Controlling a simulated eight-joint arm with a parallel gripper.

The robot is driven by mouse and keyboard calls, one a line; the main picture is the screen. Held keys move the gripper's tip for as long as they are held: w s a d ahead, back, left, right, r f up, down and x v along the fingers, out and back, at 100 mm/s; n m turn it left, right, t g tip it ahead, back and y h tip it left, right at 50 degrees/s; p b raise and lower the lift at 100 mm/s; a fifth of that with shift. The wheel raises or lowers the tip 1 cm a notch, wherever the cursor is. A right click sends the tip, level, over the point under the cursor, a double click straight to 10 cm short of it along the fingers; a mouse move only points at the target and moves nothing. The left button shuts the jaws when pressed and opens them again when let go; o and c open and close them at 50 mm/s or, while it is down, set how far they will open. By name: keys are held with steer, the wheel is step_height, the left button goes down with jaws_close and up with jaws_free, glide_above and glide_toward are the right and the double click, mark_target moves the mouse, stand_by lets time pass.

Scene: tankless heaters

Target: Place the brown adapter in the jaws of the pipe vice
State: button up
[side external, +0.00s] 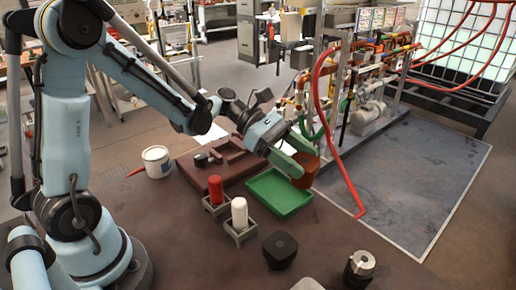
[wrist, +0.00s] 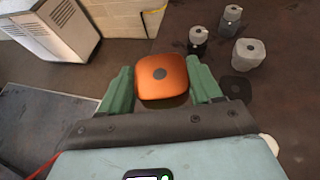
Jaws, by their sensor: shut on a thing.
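The brown adapter (side external: 305,171) is an orange-brown, cup-like piece held at the tips of my gripper's green fingers. In the wrist view the adapter (wrist: 163,68) is a rounded orange square with a dark round spot in its middle. My gripper (side external: 306,158) is shut on it, with one finger on each side, and holds it over the right end of the green tray. The fingers also show in the wrist view (wrist: 162,86). A dark red block with raised parts (side external: 192,171) lies left of the gripper; I cannot tell whether it is the pipe vice.
The green tray (side external: 276,207) looks empty. A red cylinder (side external: 216,189) and a white cylinder (side external: 239,212) stand in small holders. A black block (side external: 279,250), a silver-topped cylinder (side external: 360,265) and a white tub (side external: 157,161) stand around. A pipe rack with red hoses (side external: 372,110) is behind.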

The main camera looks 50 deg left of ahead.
steer(key=s+a+n+t+y, duration=0.1)
steer(key=a+n+t+y, duration=0.35)
steer(key=a, duration=2.25)
steer(key=shift+n+t+h, duration=0.55)
steer(key=shift+h, duration=0.1)
steer(key=shift+s+f, duration=0.1)
steer(key=shift+f, duration=3.25)
steer(key=shift+f, duration=0.6)
steer(key=o, duration=1.5)
